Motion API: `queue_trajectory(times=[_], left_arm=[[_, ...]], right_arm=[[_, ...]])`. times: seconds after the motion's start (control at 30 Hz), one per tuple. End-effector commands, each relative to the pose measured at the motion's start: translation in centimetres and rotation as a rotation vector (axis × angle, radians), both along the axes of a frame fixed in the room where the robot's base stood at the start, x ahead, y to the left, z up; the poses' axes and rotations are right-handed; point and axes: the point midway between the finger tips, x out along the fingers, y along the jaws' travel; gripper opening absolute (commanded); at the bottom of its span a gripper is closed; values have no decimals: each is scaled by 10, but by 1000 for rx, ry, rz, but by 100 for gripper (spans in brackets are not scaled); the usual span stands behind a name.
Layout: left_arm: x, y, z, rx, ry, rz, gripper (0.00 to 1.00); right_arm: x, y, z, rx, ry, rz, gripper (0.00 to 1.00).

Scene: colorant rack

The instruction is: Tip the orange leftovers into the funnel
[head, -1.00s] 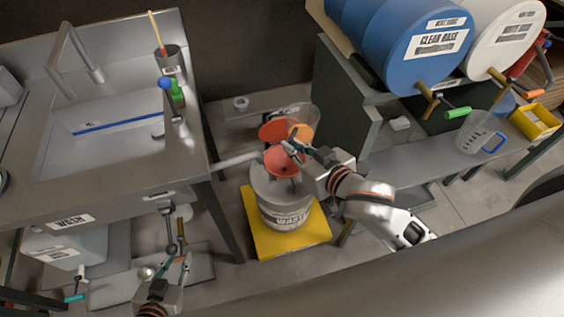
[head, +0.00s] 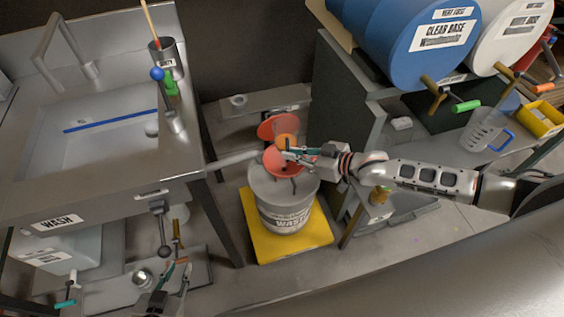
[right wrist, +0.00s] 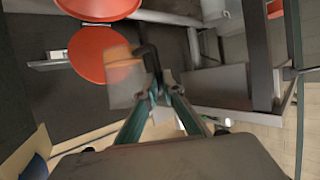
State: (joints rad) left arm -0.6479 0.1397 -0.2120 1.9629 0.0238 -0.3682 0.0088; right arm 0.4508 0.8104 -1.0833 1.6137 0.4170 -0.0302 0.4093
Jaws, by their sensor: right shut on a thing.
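The red funnel (head: 284,165) sits on top of the grey waste drum (head: 283,212), with its round red lid (head: 272,127) raised behind it. My right gripper (head: 298,155) is shut on the black handle of a clear jug (head: 284,125) with orange in it, at the funnel's upper rim. The jug (right wrist: 122,92) also shows in the right wrist view, its orange part overlapping a red disc (right wrist: 90,50). My right fingertips (right wrist: 160,92) grip its handle. I cannot tell the exact tilt. My left gripper (head: 178,277) is open and empty at the lower left.
The drum stands on a yellow platform (head: 260,245). A steel wash sink (head: 110,125) is on the left, with a cup (head: 168,62) holding a stick at its edge. A shelf on the right carries another clear jug (head: 485,132) under the blue clear base barrel (head: 425,40).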

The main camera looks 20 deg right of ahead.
Motion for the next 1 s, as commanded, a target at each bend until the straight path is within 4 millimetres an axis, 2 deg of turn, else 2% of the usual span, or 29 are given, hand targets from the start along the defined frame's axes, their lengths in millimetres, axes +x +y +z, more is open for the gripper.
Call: queue_trajectory(times=[0.03, 0.2, 0.4, 0.6, 1.0], left_arm=[[-1, 0, -4, 0, 3, 0, 24], [-3, 0, -10, 0, 7, 0, 24], [-4, 0, -14, 0, 10, 0, 24], [-4, 0, -15, 0, 11, 0, 24], [-2, 0, -9, 0, 6, 0, 24]], right_arm=[[10, -18, -4, -6, -3, -11, 0], [33, -66, -8, -5, -4, -49, 0], [49, -104, -6, -1, -2, -84, 0], [54, -117, -5, 1, -1, -97, 0], [54, -115, -5, -14, -6, -108, 0]])
